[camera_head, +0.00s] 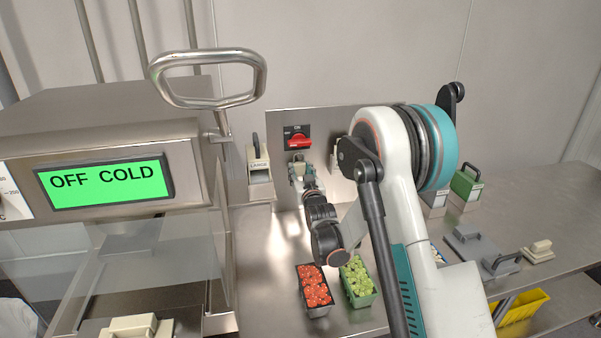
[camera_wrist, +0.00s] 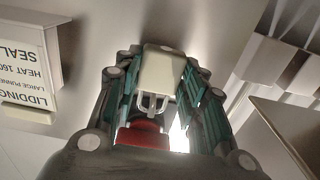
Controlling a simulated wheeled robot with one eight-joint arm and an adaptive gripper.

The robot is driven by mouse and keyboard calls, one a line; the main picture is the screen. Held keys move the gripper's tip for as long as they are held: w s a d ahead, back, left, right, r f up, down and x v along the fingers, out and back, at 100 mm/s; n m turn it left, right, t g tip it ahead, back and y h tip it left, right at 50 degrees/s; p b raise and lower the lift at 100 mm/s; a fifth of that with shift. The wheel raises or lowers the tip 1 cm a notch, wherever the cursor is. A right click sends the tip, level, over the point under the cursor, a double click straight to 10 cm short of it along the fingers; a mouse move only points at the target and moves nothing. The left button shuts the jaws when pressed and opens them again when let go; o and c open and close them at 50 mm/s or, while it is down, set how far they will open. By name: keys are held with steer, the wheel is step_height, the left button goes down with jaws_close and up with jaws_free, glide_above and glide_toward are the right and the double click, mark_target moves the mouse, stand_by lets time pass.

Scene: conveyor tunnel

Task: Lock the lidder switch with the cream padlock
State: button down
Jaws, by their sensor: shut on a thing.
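The lidder switch (camera_head: 298,141) has a red handle on a black plate, fixed to the upright steel panel (camera_head: 325,125). Its red part also shows in the wrist view (camera_wrist: 142,138). My gripper (camera_head: 297,170) is just below the switch, in front of the panel. In the wrist view my gripper (camera_wrist: 160,90) has its green-lined fingers shut on both sides of the cream padlock (camera_wrist: 163,70). The pale shackle points toward the red part and appears close to it. I cannot tell whether the shackle passes through the switch.
A display (camera_head: 105,182) reads "OFF COLD". A steel loop handle (camera_head: 208,102) stands up left of the panel. Red (camera_head: 315,290) and green (camera_head: 358,281) filled punnets sit below my arm. A cream labelled block (camera_head: 258,165) stands left, a green one (camera_head: 467,185) right.

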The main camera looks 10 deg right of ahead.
steer(key=shift+f, duration=0.65)
steer(key=c, duration=0.9)
jaws_free()
steer(key=shift+c, duration=0.2)
steer(key=s, duration=1.2)
